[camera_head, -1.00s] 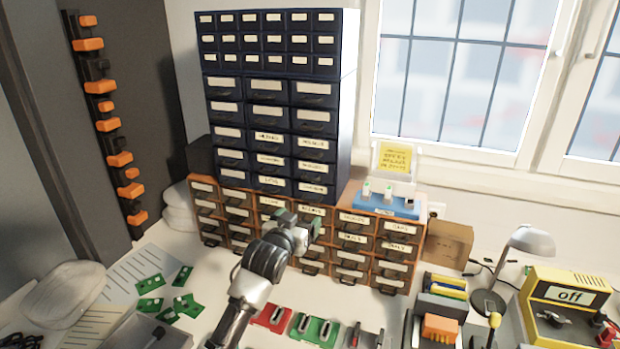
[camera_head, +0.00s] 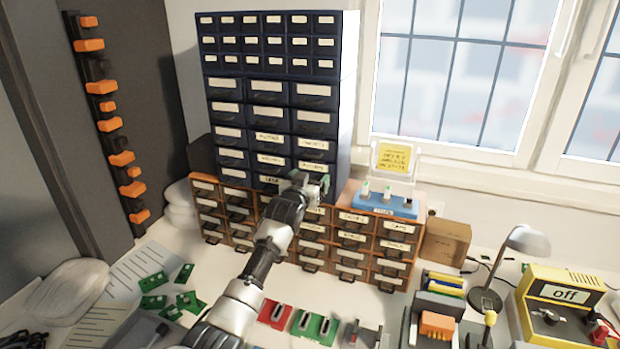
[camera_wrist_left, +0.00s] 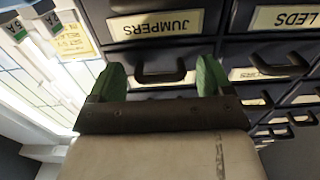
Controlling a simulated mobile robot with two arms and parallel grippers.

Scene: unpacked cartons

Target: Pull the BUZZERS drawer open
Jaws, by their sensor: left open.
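The BUZZERS label cannot be read for certain in either view. My left gripper (camera_head: 318,183) is at the lower right of the dark blue drawer cabinet (camera_head: 277,90). In the left wrist view, which is upside down, its two green fingers (camera_wrist_left: 163,78) are open and empty. A dark drawer handle (camera_wrist_left: 160,68) shows between and beyond the fingertips; contact cannot be told. That drawer's label (camera_wrist_left: 160,83) is mostly hidden behind the gripper. The drawers in view look shut.
Brown wooden drawers (camera_head: 352,244) stand below the blue cabinet. Green boards (camera_head: 155,302), red and green trays (camera_head: 314,326), and a lamp (camera_head: 526,243) are on the bench.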

